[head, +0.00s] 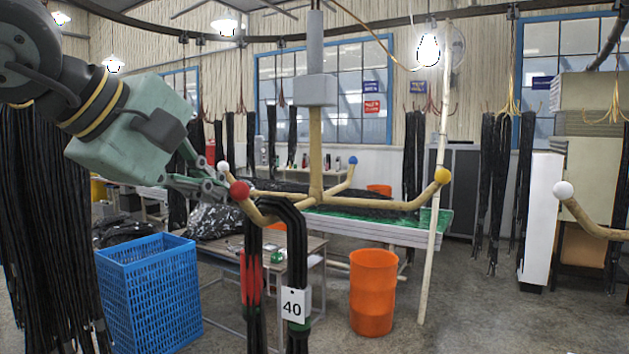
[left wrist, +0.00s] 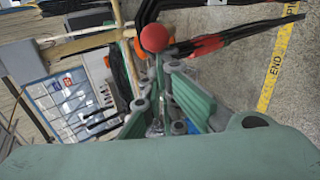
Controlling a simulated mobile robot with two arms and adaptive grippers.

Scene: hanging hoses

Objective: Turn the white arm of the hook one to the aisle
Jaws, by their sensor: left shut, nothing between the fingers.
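The hook (head: 316,150) hangs in the middle of the head view, a tan post with arms tipped by coloured balls. Its white ball (head: 222,166) is at the left, close to the red ball (head: 239,190); the blue ball (head: 352,160) and yellow ball (head: 442,175) are at the right. Black hoses (head: 297,250) with a "40" tag hang over the red arm. My left gripper (head: 222,187) is shut and empty, its fingertips beside the white and red balls; I cannot tell whether they touch. In the left wrist view the red ball (left wrist: 154,38) is just beyond the fingers.
Another hook with a white ball (head: 563,190) is at the right edge. A blue crate (head: 150,295) and an orange bin (head: 373,292) stand on the floor. A pale pole (head: 434,200) rises right of the hook. Dark hoses (head: 45,220) hang at the left.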

